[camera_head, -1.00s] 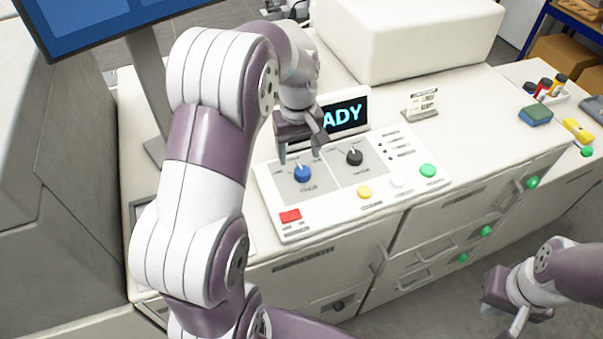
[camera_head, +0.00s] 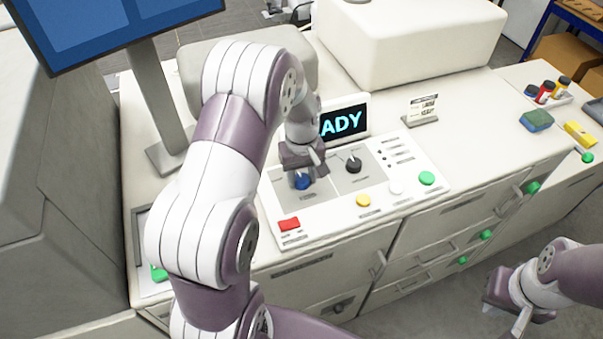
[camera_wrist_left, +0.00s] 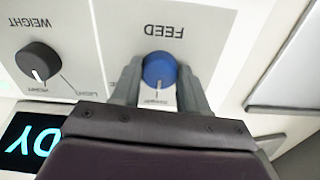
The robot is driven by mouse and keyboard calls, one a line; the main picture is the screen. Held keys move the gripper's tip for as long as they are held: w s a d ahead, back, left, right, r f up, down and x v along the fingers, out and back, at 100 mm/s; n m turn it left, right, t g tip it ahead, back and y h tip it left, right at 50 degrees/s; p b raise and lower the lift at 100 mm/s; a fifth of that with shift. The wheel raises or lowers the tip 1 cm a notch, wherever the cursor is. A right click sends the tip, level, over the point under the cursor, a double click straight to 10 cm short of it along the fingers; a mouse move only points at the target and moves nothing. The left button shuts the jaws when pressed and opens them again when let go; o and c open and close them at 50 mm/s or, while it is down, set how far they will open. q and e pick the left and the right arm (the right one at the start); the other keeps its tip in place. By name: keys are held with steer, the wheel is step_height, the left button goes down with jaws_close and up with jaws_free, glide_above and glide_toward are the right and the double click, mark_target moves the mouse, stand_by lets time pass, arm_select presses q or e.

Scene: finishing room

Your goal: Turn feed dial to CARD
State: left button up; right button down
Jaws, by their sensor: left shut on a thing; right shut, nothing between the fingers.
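The blue feed dial (camera_head: 303,183) is on the grey panel of the white machine, partly hidden behind my left gripper (camera_head: 302,176) in the head view. In the left wrist view the blue dial (camera_wrist_left: 158,68) sits between the two fingers of my left gripper (camera_wrist_left: 160,84), which are shut on its sides. The FEED label (camera_wrist_left: 165,31) appears upside down there. The dial's white pointer line points toward the gripper's palm, at a small label too blurred to read surely. My right gripper (camera_head: 518,323) is shut and empty at the lower right, away from the panel.
The black weight dial (camera_head: 353,164) is close beside the feed dial. A red button (camera_head: 289,224), a yellow button (camera_head: 363,200) and a green button (camera_head: 427,178) are on the panel. The display (camera_head: 343,121) stands behind, partly hidden, showing "ADY".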

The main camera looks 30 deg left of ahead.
arm_select(q)
steer(key=shift+w+r+n, duration=0.1)
steer(key=shift+n, duration=0.3)
steer(key=n, duration=0.3)
steer(key=shift+n, duration=0.4)
steer(key=n, duration=0.5)
steer(key=shift+w+r, duration=0.1)
steer(key=shift+n, duration=0.4)
steer(key=o, duration=1.1)
steer(key=shift+c, duration=0.2)
